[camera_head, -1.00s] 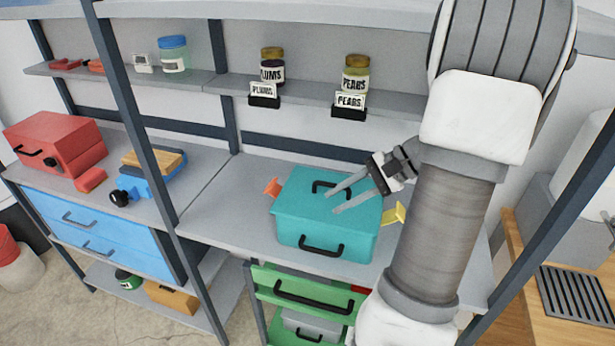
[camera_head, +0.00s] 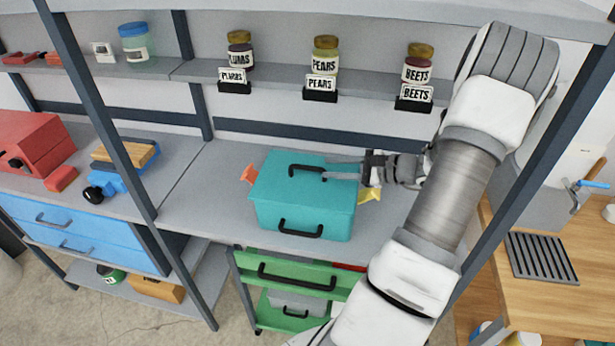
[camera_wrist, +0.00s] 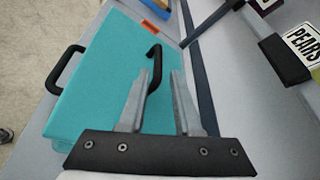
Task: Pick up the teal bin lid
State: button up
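The teal bin (camera_head: 300,205) stands on the grey shelf, its teal lid (camera_head: 280,180) on top with a black handle (camera_head: 307,170). A second black handle (camera_head: 300,229) is on the bin's front. My gripper (camera_head: 343,168) reaches over the lid from the right, fingers pointing left toward the lid handle. In the wrist view my gripper (camera_wrist: 158,95) is open, with the lid handle (camera_wrist: 154,65) near and between its fingertips. The teal lid (camera_wrist: 100,75) fills the middle left there. I cannot tell whether the fingers touch the handle.
An orange piece (camera_head: 249,174) and a yellow piece (camera_head: 369,194) stick out at the bin's sides. Labelled jars, including pears (camera_head: 325,60), stand on the upper shelf behind. A green drawer unit (camera_head: 290,280) is below.

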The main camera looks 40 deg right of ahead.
aim_at(312, 168)
jog(key=p+x, duration=0.1)
jog(key=x, duration=0.7)
jog(key=shift+s+f, duration=0.1)
jog(key=shift+s, duration=0.05)
grip_shut()
